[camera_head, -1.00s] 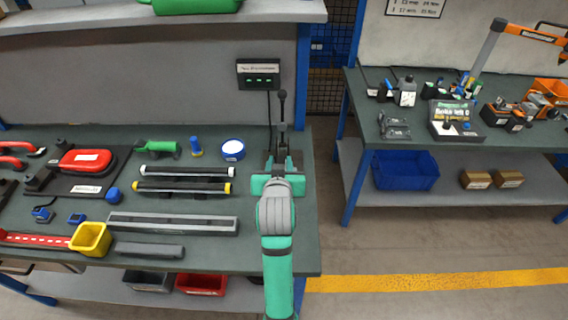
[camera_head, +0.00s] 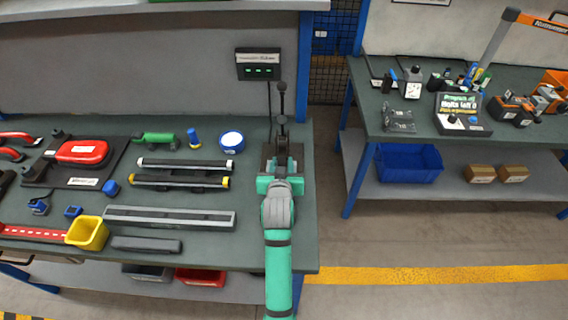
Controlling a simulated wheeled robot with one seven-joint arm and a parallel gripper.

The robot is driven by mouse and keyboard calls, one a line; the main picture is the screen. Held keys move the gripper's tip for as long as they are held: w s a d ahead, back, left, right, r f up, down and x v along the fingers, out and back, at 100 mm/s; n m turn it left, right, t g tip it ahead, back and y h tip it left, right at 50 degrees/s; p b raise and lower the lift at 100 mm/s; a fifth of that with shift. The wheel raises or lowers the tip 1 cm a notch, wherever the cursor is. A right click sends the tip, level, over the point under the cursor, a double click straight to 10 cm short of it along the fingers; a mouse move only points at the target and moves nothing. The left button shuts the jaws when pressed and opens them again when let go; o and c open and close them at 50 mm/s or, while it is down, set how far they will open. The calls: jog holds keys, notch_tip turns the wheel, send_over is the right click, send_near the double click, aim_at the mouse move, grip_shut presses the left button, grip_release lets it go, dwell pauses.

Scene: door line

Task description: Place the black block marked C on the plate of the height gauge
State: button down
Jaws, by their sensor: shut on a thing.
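The height gauge (camera_head: 282,103) stands at the right end of the left bench, a dark upright column on a base. My gripper (camera_head: 281,166), with green jaws, is right in front of the column, over the base area. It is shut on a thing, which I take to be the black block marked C. The block is hidden by the gripper and wrist, and its letter cannot be read. My arm and gripper also cover most of the gauge's plate, so I cannot tell whether the block touches it.
To the left on the bench lie a white-topped round tin (camera_head: 232,141), two dark bars (camera_head: 184,164), a long grey rail (camera_head: 168,218) and a yellow bin (camera_head: 87,233). A small box with green lights (camera_head: 258,65) hangs behind. The bench's right edge is close to my gripper.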

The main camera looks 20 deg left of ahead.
jog(key=shift+s+a, duration=0.15)
jog(key=shift+a, duration=0.15)
jog(key=c, duration=1.3)
grip_release()
jog(key=shift+d+f, duration=0.1)
jog(key=shift+d, duration=0.1)
jog(key=shift+r, duration=0.2)
jog(key=v, duration=1.1)
jog(key=shift+s, duration=0.1)
jog(key=shift+s+d+r, duration=0.1)
jog(key=shift+s+d, duration=0.05)
jog(key=shift+s, duration=0.1)
jog(key=shift+s, duration=0.1)
